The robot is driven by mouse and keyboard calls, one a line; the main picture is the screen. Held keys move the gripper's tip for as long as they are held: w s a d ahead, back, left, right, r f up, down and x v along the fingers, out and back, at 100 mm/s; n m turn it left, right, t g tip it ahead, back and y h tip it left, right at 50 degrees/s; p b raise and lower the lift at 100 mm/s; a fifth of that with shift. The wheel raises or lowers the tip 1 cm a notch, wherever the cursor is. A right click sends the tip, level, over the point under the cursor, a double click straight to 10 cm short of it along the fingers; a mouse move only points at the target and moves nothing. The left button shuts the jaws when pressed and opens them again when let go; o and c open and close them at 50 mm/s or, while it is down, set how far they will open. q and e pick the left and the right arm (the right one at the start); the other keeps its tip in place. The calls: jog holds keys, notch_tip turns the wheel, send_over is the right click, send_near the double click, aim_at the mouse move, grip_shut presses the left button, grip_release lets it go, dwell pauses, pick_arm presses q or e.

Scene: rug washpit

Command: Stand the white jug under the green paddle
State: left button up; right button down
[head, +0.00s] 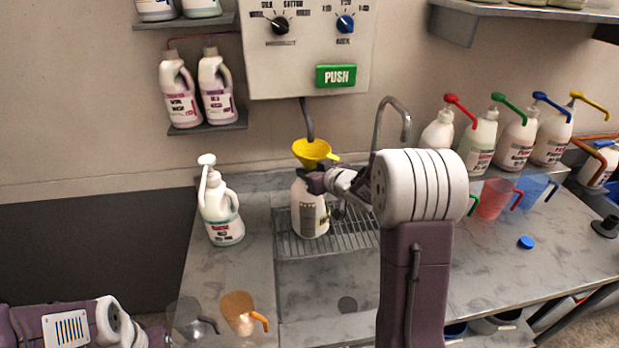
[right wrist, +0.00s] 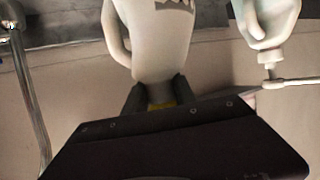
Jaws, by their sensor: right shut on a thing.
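The white jug (head: 309,215) with a dark label is upright over the wire rack, below the dispenser panel. I cannot tell whether its base touches the rack. My right gripper (head: 317,182) is shut on its neck; in the right wrist view the jug (right wrist: 155,45) appears inverted, its neck between the fingers (right wrist: 158,92). A yellow funnel (head: 312,150) sits over the jug's mouth, below the dark hose (head: 307,120). The green PUSH paddle (head: 336,76) is on the panel above, slightly right of the jug. My left arm shows at the lower left; its gripper is out of view.
A white pump bottle (head: 221,215) stands left of the rack (head: 290,245). A metal tap (head: 395,108) rises behind my right arm. Several pump bottles stand at the back right.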

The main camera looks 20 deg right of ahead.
jog(key=shift+f, duration=1)
jog(key=shift+f+b, duration=0.2)
jog(key=shift+b, duration=0.1)
jog(key=c, duration=1)
grip_release()
jog(key=shift+r, duration=0.15)
jog(key=shift+s+r, duration=0.15)
jog(key=p+v, duration=0.1)
jog(key=v, duration=1)
jog(key=shift+s+d+r, duration=0.1)
jog(key=shift+s, duration=0.2)
